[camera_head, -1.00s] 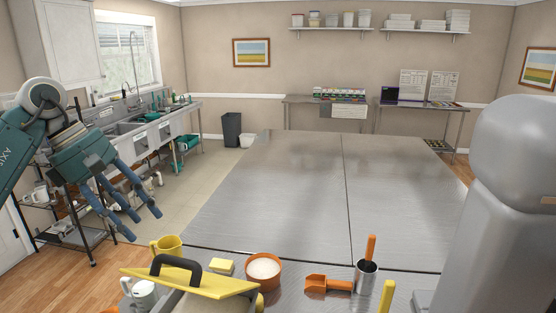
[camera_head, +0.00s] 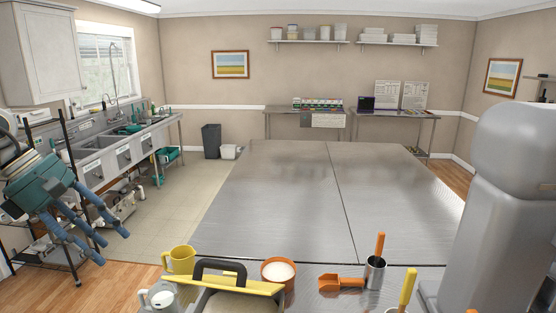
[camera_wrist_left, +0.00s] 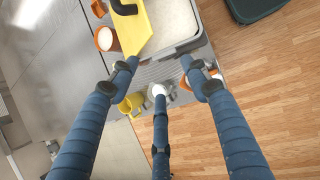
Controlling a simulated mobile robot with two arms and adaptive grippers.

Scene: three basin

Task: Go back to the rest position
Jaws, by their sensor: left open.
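My left gripper (camera_head: 92,228) is at the left of the head view, raised in front of the sink side of the room. Its blue fingers are spread and hold nothing. In the left wrist view my left gripper (camera_wrist_left: 160,85) has its three fingers apart, above the near end of the metal table (camera_head: 275,190). My right gripper shows in neither view.
The sink counter (camera_head: 100,150) is at left. The table's middle is clear.

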